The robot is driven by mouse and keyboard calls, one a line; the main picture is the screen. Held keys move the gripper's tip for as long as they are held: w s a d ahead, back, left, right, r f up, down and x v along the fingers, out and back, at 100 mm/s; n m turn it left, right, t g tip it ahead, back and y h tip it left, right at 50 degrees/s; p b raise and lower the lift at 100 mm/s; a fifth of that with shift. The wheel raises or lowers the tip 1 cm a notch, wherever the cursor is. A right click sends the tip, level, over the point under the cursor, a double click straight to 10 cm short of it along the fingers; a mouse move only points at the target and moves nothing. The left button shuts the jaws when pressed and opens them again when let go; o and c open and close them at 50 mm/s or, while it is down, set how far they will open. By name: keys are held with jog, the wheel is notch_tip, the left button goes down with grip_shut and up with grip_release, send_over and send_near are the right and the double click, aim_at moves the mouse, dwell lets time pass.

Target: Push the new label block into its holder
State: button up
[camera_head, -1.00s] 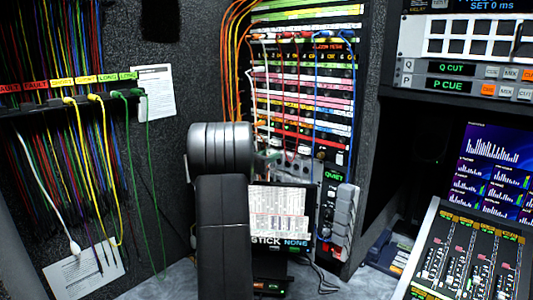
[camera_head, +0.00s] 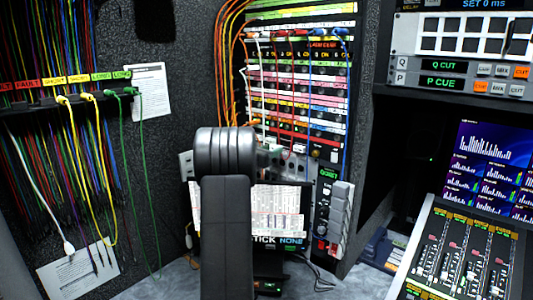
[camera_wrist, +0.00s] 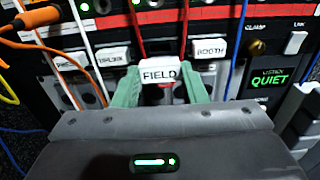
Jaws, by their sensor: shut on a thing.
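In the wrist view, the new label block (camera_wrist: 160,73) is a small white block reading FIELD, held level between the pale green fingers of my gripper (camera_wrist: 164,88). My gripper is shut on it. The block is in front of the rack's label row, between the UPLINK block (camera_wrist: 113,58) and the BOOTH block (camera_wrist: 208,50). The holder behind it is hidden by the block and fingers, so I cannot tell whether the block touches or enters it.
Red, white, orange and blue cables hang close around the label row of the patch rack (camera_head: 300,90). A lit QUIET panel (camera_wrist: 270,78) is to the right. A mixing console (camera_head: 455,255) is at the right.

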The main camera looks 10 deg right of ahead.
jog(key=shift+w+d, duration=0.35)
jog(key=shift+d, duration=0.15)
jog(key=shift+b, duration=0.75)
dwell(1.3)
jog(key=shift+p+x, duration=0.35)
jog(key=shift+x, duration=1.7)
jog(key=o, duration=1.4)
jog(key=shift+c, duration=0.2)
jog(key=shift+a, duration=0.1)
jog(key=b+v, duration=0.3)
jog(key=v, duration=1)
jog(key=shift+s+a+b, duration=0.25)
jog(key=shift+b, duration=0.1)
